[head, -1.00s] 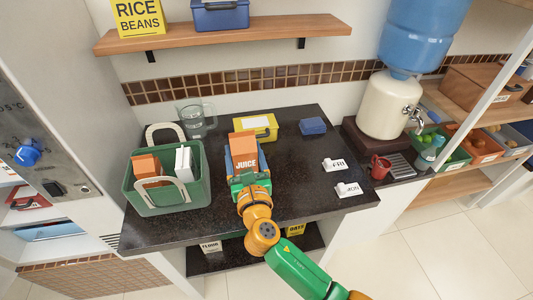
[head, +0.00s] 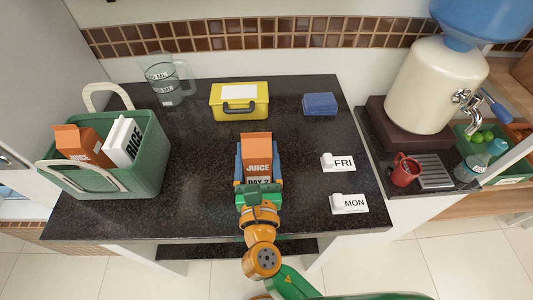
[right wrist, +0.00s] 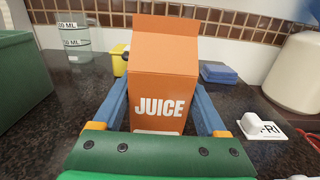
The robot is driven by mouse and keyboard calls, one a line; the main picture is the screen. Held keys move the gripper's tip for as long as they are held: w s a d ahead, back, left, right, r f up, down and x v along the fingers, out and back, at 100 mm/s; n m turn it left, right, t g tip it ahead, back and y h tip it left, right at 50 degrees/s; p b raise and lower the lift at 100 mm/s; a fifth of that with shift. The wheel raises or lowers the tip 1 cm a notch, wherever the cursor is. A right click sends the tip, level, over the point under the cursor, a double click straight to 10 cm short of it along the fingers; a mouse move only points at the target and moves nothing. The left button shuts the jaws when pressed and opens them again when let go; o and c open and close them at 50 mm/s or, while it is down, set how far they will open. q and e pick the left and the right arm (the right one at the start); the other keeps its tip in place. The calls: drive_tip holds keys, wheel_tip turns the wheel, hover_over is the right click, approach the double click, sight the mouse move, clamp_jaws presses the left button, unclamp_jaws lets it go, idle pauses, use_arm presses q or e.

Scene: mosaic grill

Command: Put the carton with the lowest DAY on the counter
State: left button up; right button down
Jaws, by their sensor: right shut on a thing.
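My right gripper (head: 258,180) is shut on this carton, with a blue finger along each side. In the right wrist view the carton (right wrist: 165,75) fills the space between the fingers; its lower part is hidden by the gripper. Whether its base touches the counter cannot be told for sure. Another orange carton (head: 80,143) sits in the green basket (head: 120,182) at left; its day cannot be read. My left gripper is not in view.
A white "RICE" box (head: 123,140) shares the basket. A glass jug (head: 165,82), yellow case (head: 239,102) and blue box (head: 320,104) stand at the back. FRI (head: 338,162) and MON (head: 349,203) blocks lie at right. A red mug (head: 404,170) is beside the water dispenser (head: 432,85).

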drive_tip(key=shift+s, duration=0.1)
drive_tip(key=shift+s+a, duration=0.4)
drive_tip(key=shift+s, duration=0.05)
drive_tip(key=shift+c, duration=1.8)
unclamp_jaws()
drive_tip(key=shift+s+a, duration=0.1)
drive_tip(key=o, duration=0.3)
drive_tip(key=shift+o, duration=0.3)
drive_tip(key=shift+w+d+f, duration=0.1)
drive_tip(key=shift+w+d, duration=0.15)
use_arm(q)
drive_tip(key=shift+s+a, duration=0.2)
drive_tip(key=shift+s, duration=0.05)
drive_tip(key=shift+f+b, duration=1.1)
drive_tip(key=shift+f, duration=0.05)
use_arm(e)
drive_tip(key=s, duration=1.2)
drive_tip(key=shift+r, duration=0.25)
drive_tip(key=shift+s, duration=0.1)
